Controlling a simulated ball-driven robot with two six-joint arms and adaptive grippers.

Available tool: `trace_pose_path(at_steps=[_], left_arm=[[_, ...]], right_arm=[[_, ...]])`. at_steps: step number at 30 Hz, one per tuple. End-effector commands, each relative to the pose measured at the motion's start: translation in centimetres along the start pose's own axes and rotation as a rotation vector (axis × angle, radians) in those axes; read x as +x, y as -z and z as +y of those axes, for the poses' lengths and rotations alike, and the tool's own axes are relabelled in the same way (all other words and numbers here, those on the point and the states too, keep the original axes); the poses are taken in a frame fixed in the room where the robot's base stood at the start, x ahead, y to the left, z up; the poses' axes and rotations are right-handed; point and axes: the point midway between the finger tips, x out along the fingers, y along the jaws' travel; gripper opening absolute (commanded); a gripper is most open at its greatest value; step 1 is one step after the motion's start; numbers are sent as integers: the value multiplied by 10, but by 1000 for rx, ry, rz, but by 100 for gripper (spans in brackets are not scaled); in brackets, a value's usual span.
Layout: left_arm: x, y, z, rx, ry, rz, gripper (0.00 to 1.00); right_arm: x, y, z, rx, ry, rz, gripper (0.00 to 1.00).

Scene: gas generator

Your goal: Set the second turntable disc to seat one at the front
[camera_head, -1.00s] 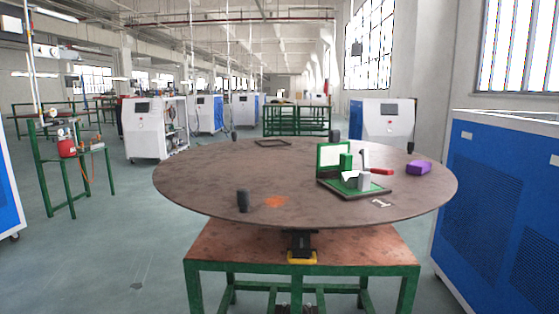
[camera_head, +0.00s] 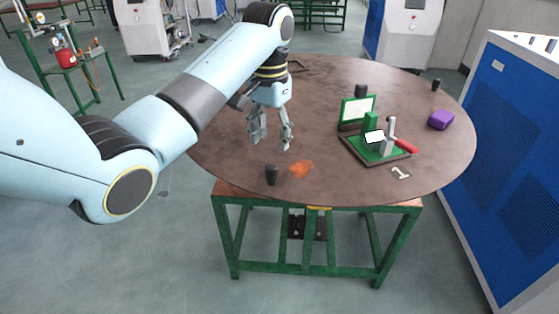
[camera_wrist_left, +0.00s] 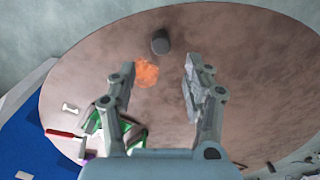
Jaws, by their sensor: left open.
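The turntable disc (camera_head: 330,185) is a large brown round plate on a green-framed table. A white numeral 1 (camera_head: 400,172) lies at its front right, also in the left wrist view (camera_wrist_left: 70,108). A dark upright peg (camera_head: 271,174) stands near the front-left rim beside an orange patch (camera_head: 301,168); the left wrist view shows this peg (camera_wrist_left: 160,44) beyond the fingers. Other dark pegs stand at the back (camera_head: 361,91) and right rim (camera_head: 436,84). My left gripper (camera_head: 270,146) is open and empty above the disc, behind the front peg. My right gripper is not in view.
A green fixture with a red-handled clamp (camera_head: 380,145) stands on the disc's right half, with a purple block (camera_head: 440,119) near the right rim. A blue cabinet (camera_head: 510,170) stands close by on the right. The disc's left-centre is mostly bare.

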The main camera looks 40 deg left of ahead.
Motion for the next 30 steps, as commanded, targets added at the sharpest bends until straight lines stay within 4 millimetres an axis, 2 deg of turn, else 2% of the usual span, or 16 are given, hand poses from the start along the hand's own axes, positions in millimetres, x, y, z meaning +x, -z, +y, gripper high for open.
trace_pose_path(at_steps=[2, 5, 12, 18, 23, 30], left_arm=[[2, 1, 0, -1, -2, -6, 50], [17, 0, 0, -1, -2, -9, 50], [66, 0, 0, -1, -2, -8, 50], [95, 0, 0, -1, -2, -6, 50], [104, 0, 0, -1, -1, -4, 50], [105, 0, 0, 0, -1, -3, 50]], right_arm=[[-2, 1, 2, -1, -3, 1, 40], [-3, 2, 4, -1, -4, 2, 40], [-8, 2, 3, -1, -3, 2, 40], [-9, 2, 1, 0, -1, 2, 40], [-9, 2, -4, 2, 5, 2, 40], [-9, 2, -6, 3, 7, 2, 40]])
